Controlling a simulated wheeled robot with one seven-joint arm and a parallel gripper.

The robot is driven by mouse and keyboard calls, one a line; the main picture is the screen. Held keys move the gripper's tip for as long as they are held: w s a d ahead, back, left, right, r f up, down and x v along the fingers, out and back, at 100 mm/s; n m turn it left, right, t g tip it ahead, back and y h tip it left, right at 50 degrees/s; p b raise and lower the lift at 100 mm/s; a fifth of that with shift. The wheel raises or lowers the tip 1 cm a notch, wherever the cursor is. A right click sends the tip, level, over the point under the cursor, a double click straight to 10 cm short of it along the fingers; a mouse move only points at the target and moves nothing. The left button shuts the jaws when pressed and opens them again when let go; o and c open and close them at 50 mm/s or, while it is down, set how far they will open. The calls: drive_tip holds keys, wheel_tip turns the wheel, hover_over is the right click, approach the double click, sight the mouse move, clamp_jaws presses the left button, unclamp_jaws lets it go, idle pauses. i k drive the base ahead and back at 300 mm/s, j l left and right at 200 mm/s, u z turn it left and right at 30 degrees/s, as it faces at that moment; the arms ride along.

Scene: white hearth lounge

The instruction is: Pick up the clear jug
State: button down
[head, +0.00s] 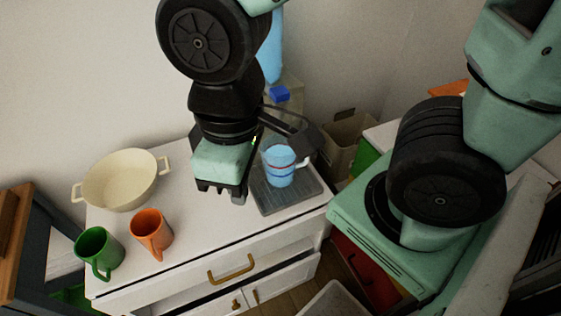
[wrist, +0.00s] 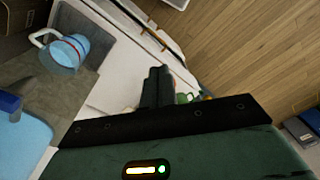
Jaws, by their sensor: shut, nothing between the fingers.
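The clear jug (head: 279,167) is see-through and bluish, with a red line round it and a pale handle on its right. It stands upright on a grey ribbed tray (head: 262,200) at the cabinet top's right end. It also shows in the wrist view (wrist: 69,51), at upper left with its handle towards the left edge. My gripper (head: 222,192) is shut and empty, left of the jug in the head view and apart from it. Its closed fingers show in the middle of the wrist view (wrist: 157,88).
A cream two-handled pot (head: 120,181), a green mug (head: 98,250) and an orange mug (head: 151,232) stand on the white cabinet top (head: 195,222), left of my gripper. A blue-capped container (head: 280,94) is behind the jug. A cardboard box (head: 346,138) is to the right.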

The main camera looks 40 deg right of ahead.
sight(278, 159)
drive_tip(key=k, duration=1.05)
drive_tip(key=j+z, duration=0.15)
drive_tip(key=z, duration=1.4)
drive_tip(key=i+j, duration=0.1)
drive_tip(key=j, duration=0.6)
drive_tip(key=i+j+z, duration=0.1)
drive_tip(key=j, duration=0.55)
